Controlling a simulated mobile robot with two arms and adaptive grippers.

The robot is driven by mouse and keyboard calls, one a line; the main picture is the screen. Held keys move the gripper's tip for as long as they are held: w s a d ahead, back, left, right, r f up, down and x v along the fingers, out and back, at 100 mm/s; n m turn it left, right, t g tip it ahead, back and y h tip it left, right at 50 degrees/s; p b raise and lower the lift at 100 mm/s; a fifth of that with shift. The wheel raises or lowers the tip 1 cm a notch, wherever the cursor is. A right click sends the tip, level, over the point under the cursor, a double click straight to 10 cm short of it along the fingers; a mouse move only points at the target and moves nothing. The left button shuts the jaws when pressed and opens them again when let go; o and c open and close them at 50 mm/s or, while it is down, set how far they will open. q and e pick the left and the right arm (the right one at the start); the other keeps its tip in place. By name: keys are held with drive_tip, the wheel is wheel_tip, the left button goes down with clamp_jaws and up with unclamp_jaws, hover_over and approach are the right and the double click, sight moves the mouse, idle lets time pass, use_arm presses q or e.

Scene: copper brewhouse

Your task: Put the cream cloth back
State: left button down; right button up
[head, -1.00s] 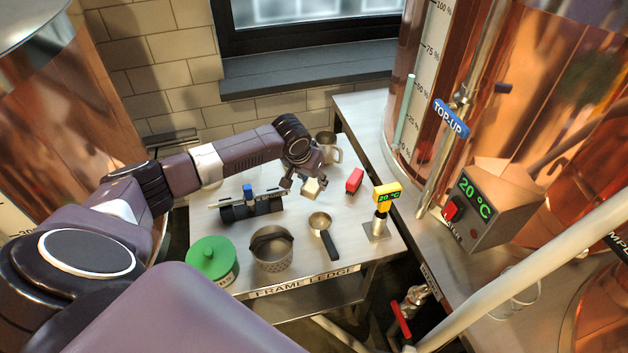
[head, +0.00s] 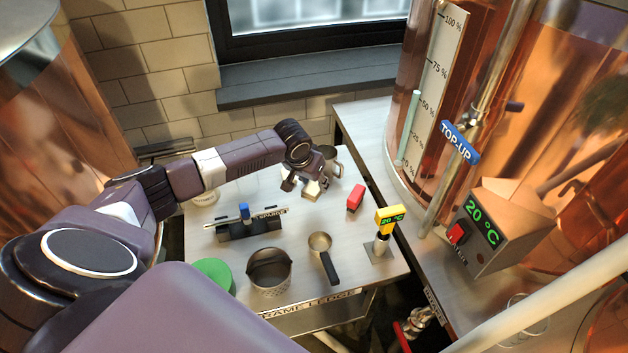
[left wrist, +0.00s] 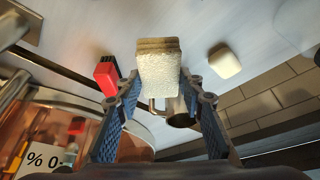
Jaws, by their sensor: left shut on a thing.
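The cream cloth (head: 311,190) is a small, thick folded pad with a fluffy face and brownish folded edges. In the left wrist view the cloth (left wrist: 158,75) is between the two blue-padded fingers of my left gripper (left wrist: 160,98), which is shut on it. In the head view my left gripper (head: 306,184) is over the back part of the steel table (head: 290,228). I cannot tell whether the cloth touches the table or hangs just above it. My right gripper is not in view.
A metal jug (head: 333,162) stands close behind the gripper. A red block (head: 355,198) is to its right.

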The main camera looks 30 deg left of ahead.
use_arm(q)
wheel_tip(320, 180, down, 6)
drive_tip(key=shift+s+r+b, duration=0.15)
drive_tip(key=shift+b, duration=1)
drive_tip(key=shift+f, duration=0.6)
drive_tip(key=shift+f+b, duration=0.25)
drive_tip(key=shift+b, duration=0.1)
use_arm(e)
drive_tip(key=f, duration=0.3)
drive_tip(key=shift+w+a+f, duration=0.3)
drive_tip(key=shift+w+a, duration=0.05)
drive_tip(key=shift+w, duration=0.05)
use_arm(q)
drive_tip(key=shift+f, duration=0.4)
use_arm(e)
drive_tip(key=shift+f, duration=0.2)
use_arm(q)
drive_tip(key=c, duration=1.6)
unclamp_jaws()
drive_tip(key=shift+o, duration=0.3)
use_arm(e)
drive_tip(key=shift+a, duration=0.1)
